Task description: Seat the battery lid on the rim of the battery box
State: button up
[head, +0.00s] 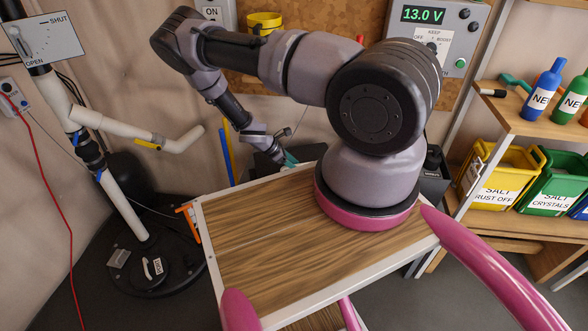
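My gripper (286,157) hangs low just beyond the far edge of the wooden top, left of my arm's base. It is small and partly hidden, so I cannot tell whether it is open or shut. A small teal piece shows at its tip; I cannot tell whether it is a held thing or part of the gripper. A dark grey box (432,188) stands behind the top, to the right of my arm's base and largely hidden by it. I cannot tell whether it is the battery box. No battery lid can be made out.
The wooden top (255,230) carries my arm and is otherwise clear. White pipes (125,125) and a round dark base (150,270) stand at left. Shelves with bottles (542,90) and a yellow salt bin (500,175) are at right. A 13.0 V panel (432,40) hangs behind.

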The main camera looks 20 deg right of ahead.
jog(key=v, duration=1.1)
